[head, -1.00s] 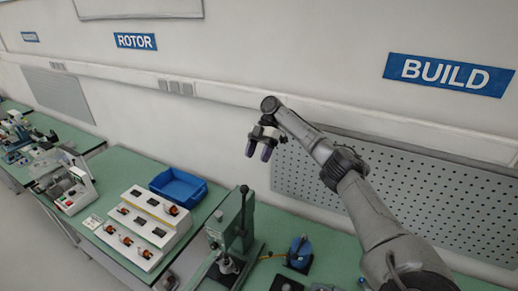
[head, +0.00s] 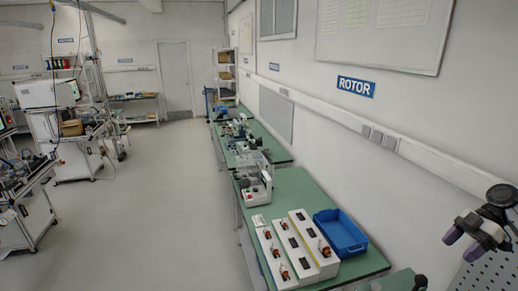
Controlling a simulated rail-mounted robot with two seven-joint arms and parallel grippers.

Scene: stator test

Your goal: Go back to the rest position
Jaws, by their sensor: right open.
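My right gripper (head: 462,243) shows at the right edge of the head view. Its two purple-tipped fingers are apart, with nothing between them. It hangs in the air beside the wall, above the near end of the green bench (head: 365,268) and to the right of the blue bin (head: 340,232). Most of my right arm is outside the picture. My left gripper is not in view.
On the green bench stand white fixture blocks (head: 291,257) with orange-and-black parts, and a white machine (head: 254,178) farther back. A ROTOR sign (head: 356,87) is on the wall. Grey floor (head: 165,215) lies open to the left, with white workstations (head: 65,140) beyond.

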